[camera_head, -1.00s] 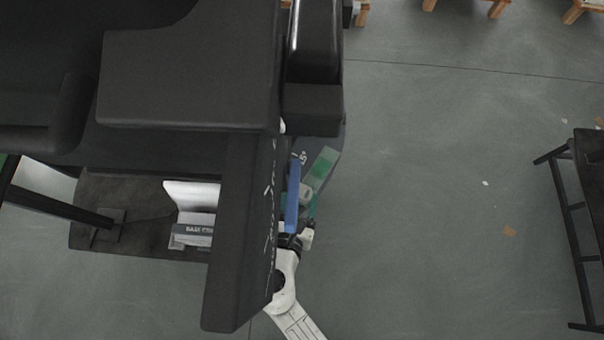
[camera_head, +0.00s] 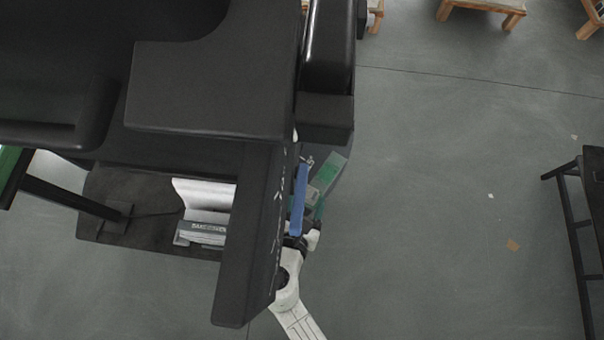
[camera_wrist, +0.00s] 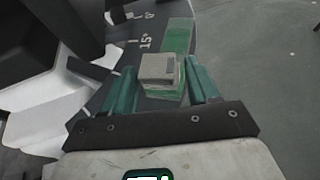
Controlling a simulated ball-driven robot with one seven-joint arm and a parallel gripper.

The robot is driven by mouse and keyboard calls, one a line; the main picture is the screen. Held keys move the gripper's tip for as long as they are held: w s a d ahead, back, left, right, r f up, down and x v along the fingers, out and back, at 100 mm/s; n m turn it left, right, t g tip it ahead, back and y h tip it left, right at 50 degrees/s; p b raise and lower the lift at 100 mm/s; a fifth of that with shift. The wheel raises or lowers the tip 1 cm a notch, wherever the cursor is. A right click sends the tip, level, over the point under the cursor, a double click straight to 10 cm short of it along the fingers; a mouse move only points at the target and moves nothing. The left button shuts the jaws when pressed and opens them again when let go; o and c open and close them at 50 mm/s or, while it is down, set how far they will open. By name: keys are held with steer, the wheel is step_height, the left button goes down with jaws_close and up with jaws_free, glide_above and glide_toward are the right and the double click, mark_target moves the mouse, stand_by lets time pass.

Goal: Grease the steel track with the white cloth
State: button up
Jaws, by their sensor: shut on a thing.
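My gripper (camera_wrist: 162,78) is shut on a small pale grey-white block (camera_wrist: 158,68), which looks like the folded white cloth. The block sits between the two teal fingers. Just beyond it a green translucent strip (camera_wrist: 180,38) lies along a dark curved plate with angle marks. In the head view the green strip (camera_head: 331,172) shows right of a blue bar, and my gripper (camera_head: 314,204) is beside that bar, partly hidden. I cannot tell for sure which surface is the steel track, nor whether the cloth touches the plate.
The large black machine body (camera_head: 210,90) fills the left and top of the head view. A blue bar (camera_head: 299,200) stands close to my gripper. Open floor lies right, with a black-legged table (camera_head: 575,225).

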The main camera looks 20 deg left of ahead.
mark_target(314, 193)
steer(key=shift+w+d+r+p, duration=0.1)
steer(key=shift+w+d+p, duration=0.1)
steer(key=shift+w, duration=0.65)
steer(key=shift+w+d+p, duration=0.1)
steer(key=shift+w+d, duration=0.05)
steer(key=shift+w, duration=0.65)
steer(key=shift+w+d, duration=0.15)
steer(key=shift+w, duration=0.6)
steer(key=shift+w+d, duration=0.15)
steer(key=shift+w, duration=0.55)
steer(key=shift+w+d+r, duration=0.1)
steer(key=shift+w+d, duration=0.05)
steer(key=shift+w, duration=0.3)
steer(key=shift+w+d+r, duration=0.1)
steer(key=shift+w, duration=0.35)
steer(key=c, duration=0.5)
steer(key=shift+w+d+r, duration=0.15)
steer(key=shift+w+d, duration=0.05)
steer(key=shift+w, duration=0.7)
steer(key=shift+w+d, duration=0.2)
steer(key=shift+w, duration=0.3)
steer(key=shift+c, duration=0.3)
steer(key=shift+w+d+f, duration=0.1)
steer(key=shift+w+f, duration=0.2)
steer(key=shift+w, duration=0.05)
steer(key=shift+w+f, duration=0.2)
steer(key=shift+w, duration=0.45)
